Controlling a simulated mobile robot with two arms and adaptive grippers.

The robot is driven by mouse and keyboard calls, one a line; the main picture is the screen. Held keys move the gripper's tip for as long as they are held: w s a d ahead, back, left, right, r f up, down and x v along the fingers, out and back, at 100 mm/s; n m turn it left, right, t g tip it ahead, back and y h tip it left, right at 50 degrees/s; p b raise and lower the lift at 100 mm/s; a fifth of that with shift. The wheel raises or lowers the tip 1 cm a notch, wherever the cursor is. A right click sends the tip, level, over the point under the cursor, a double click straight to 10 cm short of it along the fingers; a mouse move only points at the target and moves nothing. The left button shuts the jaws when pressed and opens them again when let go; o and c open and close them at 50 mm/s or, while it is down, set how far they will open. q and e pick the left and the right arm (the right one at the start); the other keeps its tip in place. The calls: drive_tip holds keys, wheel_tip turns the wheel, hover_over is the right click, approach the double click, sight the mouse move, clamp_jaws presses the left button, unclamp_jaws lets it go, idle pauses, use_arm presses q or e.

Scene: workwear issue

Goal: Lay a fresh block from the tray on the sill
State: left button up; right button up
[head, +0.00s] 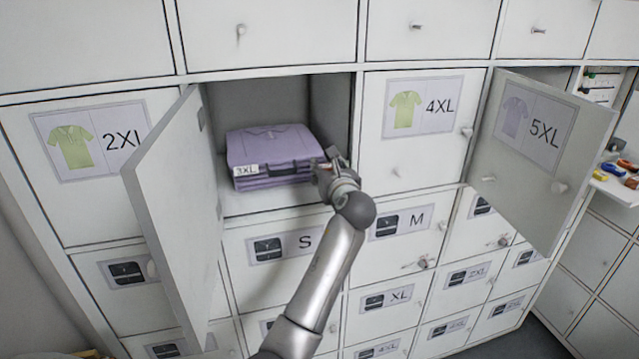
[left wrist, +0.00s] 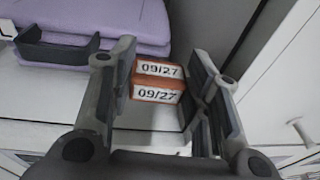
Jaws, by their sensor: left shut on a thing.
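My left gripper (head: 322,172) is at the front right of the open 3XL compartment, beside the purple shirt stack (head: 270,146). The sill also shows in the left wrist view (left wrist: 60,132). The tray (head: 618,191), at the far right, holds several coloured blocks and is partly cut off. My right gripper is not in view.
The open 3XL door (head: 172,200) stands out left of the compartment. The open 5XL door (head: 540,160) stands out between the compartment and the tray. The closed 4XL door (head: 400,150) is just right of my gripper. A dark holder (left wrist: 55,45) sits at the stack's front.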

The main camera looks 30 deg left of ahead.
use_arm(q)
drive_tip(key=a+f, duration=0.2)
drive_tip(key=f, duration=0.1)
drive_tip(key=shift+w+a+f, duration=0.1)
drive_tip(key=shift+w+a, duration=0.15)
drive_tip(key=shift+w, duration=0.1)
wheel_tip(320, 180, down, 4)
drive_tip(key=shift+a+r+p, duration=0.15)
drive_tip(key=shift+r+p, duration=0.1)
drive_tip(key=shift+p, duration=0.35)
drive_tip(key=o, duration=0.9)
drive_tip(key=shift+f, duration=0.1)
drive_tip(key=shift+c, duration=0.2)
